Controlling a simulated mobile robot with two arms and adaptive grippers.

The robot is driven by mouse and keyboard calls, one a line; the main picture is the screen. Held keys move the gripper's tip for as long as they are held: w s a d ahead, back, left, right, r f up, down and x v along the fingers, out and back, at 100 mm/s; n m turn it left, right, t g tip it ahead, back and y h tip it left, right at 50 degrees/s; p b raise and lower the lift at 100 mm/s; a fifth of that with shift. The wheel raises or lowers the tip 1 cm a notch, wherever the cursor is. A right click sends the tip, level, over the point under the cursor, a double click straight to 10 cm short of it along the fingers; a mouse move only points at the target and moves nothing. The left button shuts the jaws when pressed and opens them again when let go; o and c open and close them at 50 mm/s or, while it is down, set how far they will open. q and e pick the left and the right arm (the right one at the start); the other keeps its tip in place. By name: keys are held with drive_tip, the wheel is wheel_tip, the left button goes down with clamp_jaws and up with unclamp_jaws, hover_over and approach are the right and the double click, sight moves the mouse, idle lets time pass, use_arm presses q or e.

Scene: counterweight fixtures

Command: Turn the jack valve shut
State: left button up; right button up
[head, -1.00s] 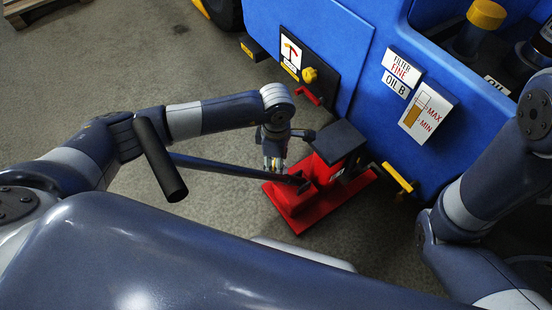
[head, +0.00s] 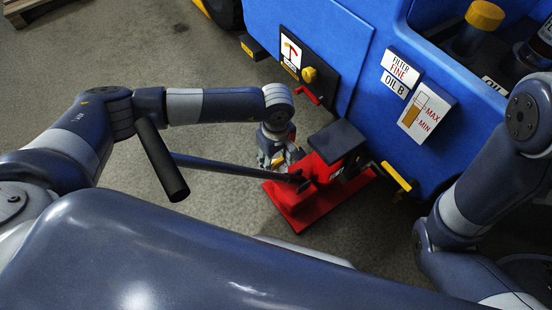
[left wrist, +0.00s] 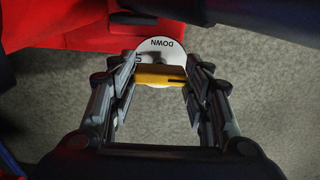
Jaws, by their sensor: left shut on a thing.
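The red jack (head: 300,211) stands on the floor against the blue machine, with a dark pad on top. Its valve has a yellow bar handle (left wrist: 160,76) in front of a round white dial (left wrist: 150,53) in the left wrist view. The dial reads DOWN, upside down, and part of another word shows beside the bar. My left gripper (left wrist: 161,82) is shut on the yellow handle, a finger at each end; it also shows at the jack's near left side in the head view (head: 276,160). The bar lies roughly crosswise in the picture. My right gripper is out of view.
The jack's long lever (head: 225,166) with a black grip (head: 163,160) runs left past my left arm. The blue machine (head: 335,50) stands behind, with a yellow knob (head: 310,75), red handle (head: 308,96) and yellow bar (head: 397,177).

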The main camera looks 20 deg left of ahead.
sight(276, 162)
use_arm(q)
drive_tip(key=shift+m, duration=0.3)
drive_tip(key=o, duration=0.8)
wheel_tip(276, 162, up, 12)
idle(0.4)
idle(0.3)
